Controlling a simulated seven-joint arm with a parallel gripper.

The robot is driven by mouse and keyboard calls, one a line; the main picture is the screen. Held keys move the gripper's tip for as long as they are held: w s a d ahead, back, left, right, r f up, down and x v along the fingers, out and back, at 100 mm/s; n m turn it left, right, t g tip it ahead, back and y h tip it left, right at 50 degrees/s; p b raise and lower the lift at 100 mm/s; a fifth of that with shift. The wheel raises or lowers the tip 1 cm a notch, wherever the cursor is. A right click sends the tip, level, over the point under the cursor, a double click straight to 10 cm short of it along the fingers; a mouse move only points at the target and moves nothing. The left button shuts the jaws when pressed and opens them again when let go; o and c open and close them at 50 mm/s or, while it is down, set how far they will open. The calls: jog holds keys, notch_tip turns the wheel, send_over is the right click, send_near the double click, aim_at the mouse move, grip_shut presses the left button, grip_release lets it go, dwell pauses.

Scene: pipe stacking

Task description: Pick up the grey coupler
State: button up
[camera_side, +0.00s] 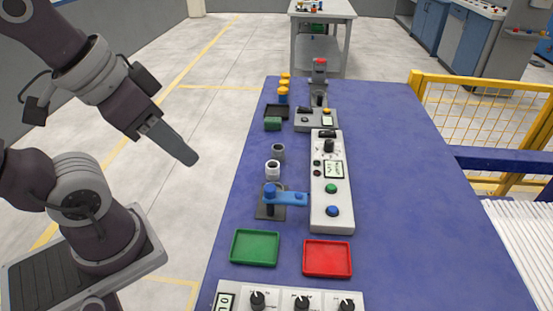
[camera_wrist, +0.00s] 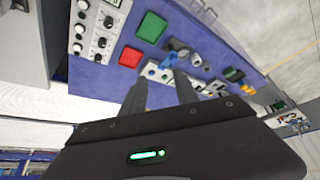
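The grey coupler (camera_side: 278,151) is a short upright tube on the blue table in the side view. A white coupler (camera_side: 272,169) stands just in front of it. My gripper (camera_side: 190,158) is up in the air to the left of the table, apart from both. In the wrist view, the two fingers of my gripper (camera_wrist: 159,80) are spread with nothing between them, so it is open and empty. Small ring shapes show beyond the fingers there, but I cannot tell surely which is the grey coupler.
A blue clamp fixture (camera_side: 285,198) stands in front of the couplers. A control box (camera_side: 332,180) is to their right. A green tray (camera_side: 255,247) and a red tray (camera_side: 327,258) lie nearer. A green block (camera_side: 272,124) sits behind. The table's right side is clear.

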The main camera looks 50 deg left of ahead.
jog(key=shift+o, duration=0.2)
dwell(0.3)
jog(key=o, duration=0.5)
